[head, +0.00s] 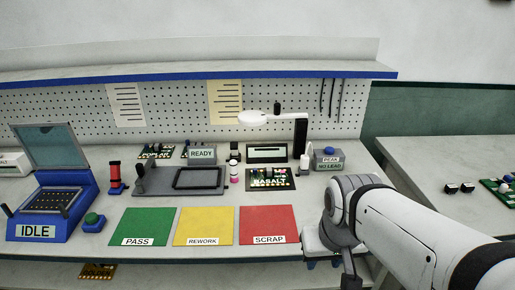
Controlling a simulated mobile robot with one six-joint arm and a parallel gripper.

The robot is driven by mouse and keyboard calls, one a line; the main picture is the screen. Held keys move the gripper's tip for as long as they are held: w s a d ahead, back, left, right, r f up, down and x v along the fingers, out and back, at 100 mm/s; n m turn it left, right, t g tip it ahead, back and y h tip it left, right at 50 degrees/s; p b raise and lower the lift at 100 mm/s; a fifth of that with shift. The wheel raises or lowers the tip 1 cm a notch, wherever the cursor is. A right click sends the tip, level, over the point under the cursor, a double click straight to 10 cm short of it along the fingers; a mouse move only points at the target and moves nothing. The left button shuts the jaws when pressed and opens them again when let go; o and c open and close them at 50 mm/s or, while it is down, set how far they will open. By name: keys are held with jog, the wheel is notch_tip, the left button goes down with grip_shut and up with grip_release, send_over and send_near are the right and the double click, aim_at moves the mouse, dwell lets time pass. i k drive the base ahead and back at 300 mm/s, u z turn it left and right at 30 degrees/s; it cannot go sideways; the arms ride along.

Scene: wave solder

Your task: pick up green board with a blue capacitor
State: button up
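Several green boards are in the head view. One marked BASALT (270,180) lies on the bench behind the red mat. One marked POPLAR (157,152) lies at the back, and another (186,151) is partly hidden behind the READY sign. One marked GOLDEN (97,271) shows below the bench front. A green board (503,188) on the right bench is cut off by the frame edge. I cannot make out a blue capacitor on any board. My gripper (323,264) hangs at the bench's front right edge, its dark fingertips apart, nothing visible between them.
Green PASS (144,223), yellow REWORK (204,223) and red SCRAP (268,222) mats lie empty along the front. A grey fixture (150,186) is behind them. The blue IDLE machine (45,205) stands left, its lid raised. A lamp (256,117) overhangs the back. Small dark parts (459,188) lie on the right bench.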

aim_at(269, 176)
jog(key=u, duration=0.4)
jog(key=i, duration=0.9)
jog(key=u, duration=0.15)
